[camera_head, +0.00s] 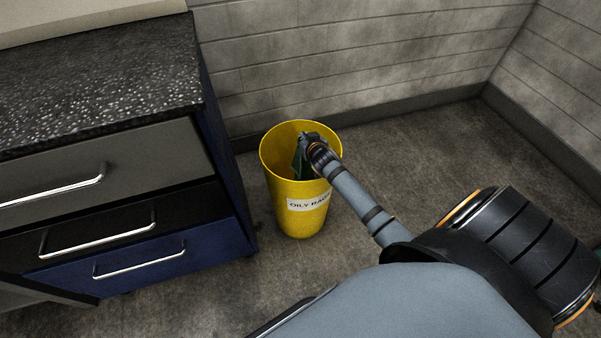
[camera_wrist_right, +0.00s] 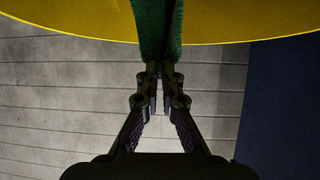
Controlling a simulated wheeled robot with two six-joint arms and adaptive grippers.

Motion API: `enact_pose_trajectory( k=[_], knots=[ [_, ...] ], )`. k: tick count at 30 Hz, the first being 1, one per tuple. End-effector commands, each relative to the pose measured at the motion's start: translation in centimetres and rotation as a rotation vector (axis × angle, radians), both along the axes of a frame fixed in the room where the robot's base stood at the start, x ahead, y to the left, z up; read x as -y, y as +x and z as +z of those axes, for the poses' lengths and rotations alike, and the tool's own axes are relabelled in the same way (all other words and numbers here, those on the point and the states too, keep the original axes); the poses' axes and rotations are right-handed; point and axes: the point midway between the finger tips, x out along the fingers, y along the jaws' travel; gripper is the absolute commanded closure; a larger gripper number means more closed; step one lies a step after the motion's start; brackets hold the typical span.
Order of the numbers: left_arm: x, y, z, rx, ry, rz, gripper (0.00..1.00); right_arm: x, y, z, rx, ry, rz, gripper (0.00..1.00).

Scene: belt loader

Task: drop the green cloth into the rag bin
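The rag bin (camera_head: 304,220) is a yellow round bin labelled "OILY RAGS", upright on the floor beside the cabinet; its yellow wall also shows in the right wrist view (camera_wrist_right: 70,18). My right gripper (camera_head: 306,143) is over the bin's open mouth. The green cloth (camera_head: 298,163) hangs down from it inside the rim. In the right wrist view the fingers (camera_wrist_right: 159,72) are closed together on the cloth (camera_wrist_right: 158,30). The cloth's lower end is hidden in the bin. My left gripper is not in view.
A drawer cabinet (camera_head: 225,165) with a dark speckled top (camera_head: 95,80) stands left of the bin. A block wall (camera_head: 380,55) runs behind it. The floor (camera_head: 440,150) to the right of the bin is clear.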

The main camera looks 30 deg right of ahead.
Motion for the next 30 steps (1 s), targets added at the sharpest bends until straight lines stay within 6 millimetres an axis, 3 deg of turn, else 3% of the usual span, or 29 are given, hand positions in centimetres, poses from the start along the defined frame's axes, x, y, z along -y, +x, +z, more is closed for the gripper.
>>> enact_pose_trajectory(
  k=[8, 15, 21, 27, 30],
  knots=[
    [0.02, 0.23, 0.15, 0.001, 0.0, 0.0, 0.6, 0.0, 0.0, -0.06, 0.0, 0.0, 0.0, 1.0],
    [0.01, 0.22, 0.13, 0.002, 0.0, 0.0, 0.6, 0.0, 0.0, -0.07, 0.0, 0.0, 0.0, 0.69],
    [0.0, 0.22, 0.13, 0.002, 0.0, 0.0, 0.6, 0.0, 0.0, -0.08, 0.0, 0.0, 0.0, 0.69],
    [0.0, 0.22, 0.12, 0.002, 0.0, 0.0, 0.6, 0.0, -0.01, -0.08, 0.0, 0.0, 0.0, 0.44],
    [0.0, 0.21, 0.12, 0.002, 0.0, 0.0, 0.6, 0.0, -0.01, -0.08, 0.0, 0.0, 0.0, 0.41]
  ],
)
